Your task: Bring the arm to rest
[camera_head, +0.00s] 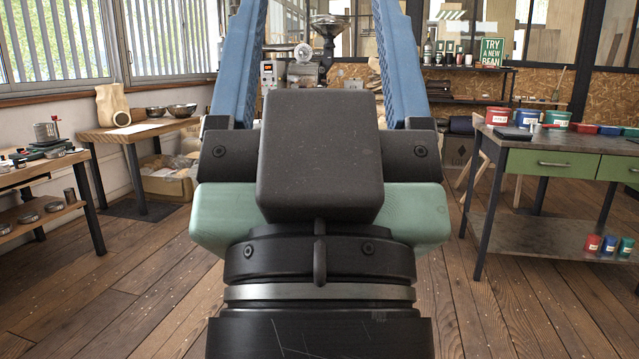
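My gripper (320,60) fills the middle of the head view, pointing away and upward. Its two blue fingers stand wide apart, with nothing visible held between them. The fingertips are cut off by the top edge of the picture. The dark palm block, the green collar and the black wrist below are mine too. The arm is held up in front of the camera and hides the middle of the room.
A green workbench (551,164) with colored tins stands at right. A wooden table (140,133) with bowls and a low bench (40,219) stand at left. A cardboard box (168,184) is on the floor. Wooden floor (130,290) shows clear on both sides.

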